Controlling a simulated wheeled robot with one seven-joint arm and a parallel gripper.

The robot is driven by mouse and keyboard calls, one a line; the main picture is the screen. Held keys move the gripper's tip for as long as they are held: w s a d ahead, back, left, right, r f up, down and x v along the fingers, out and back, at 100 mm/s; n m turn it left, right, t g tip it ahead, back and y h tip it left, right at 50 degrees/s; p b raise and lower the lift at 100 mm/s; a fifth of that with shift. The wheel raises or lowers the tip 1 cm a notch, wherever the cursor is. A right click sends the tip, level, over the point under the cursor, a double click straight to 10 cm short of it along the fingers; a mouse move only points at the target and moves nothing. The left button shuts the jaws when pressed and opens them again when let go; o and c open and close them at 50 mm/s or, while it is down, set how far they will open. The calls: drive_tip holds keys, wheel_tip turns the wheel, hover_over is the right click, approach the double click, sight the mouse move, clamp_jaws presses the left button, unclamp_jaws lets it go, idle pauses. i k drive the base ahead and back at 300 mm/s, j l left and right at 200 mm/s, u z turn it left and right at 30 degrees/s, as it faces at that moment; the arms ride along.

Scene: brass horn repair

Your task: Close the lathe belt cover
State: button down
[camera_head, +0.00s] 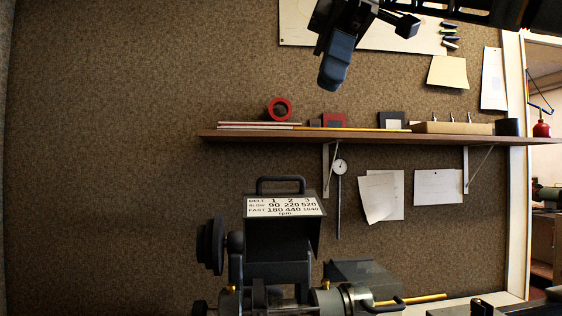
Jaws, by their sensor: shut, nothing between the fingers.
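The lathe (278,272) stands at the bottom centre, its lower part cut off by the frame edge. Its belt cover (265,237) is a dark grey housing with a white speed chart (285,207) near its upper edge and a dark bar handle (287,181) above the chart. The cover looks raised above the headstock, but I cannot tell its exact angle. My gripper (332,84) hangs from the top of the picture, fingers pointing down. It is shut and empty, well above the cover in the picture and apart from it.
A wooden shelf (360,136) runs along the wall between my gripper and the cover in the picture. It carries a red ring (279,109), a wooden block (452,128) and other small items. A dial gauge (340,168) hangs below. The wall left of the lathe is bare.

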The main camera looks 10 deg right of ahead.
sight(279, 225)
drive_tip(key=i, duration=1)
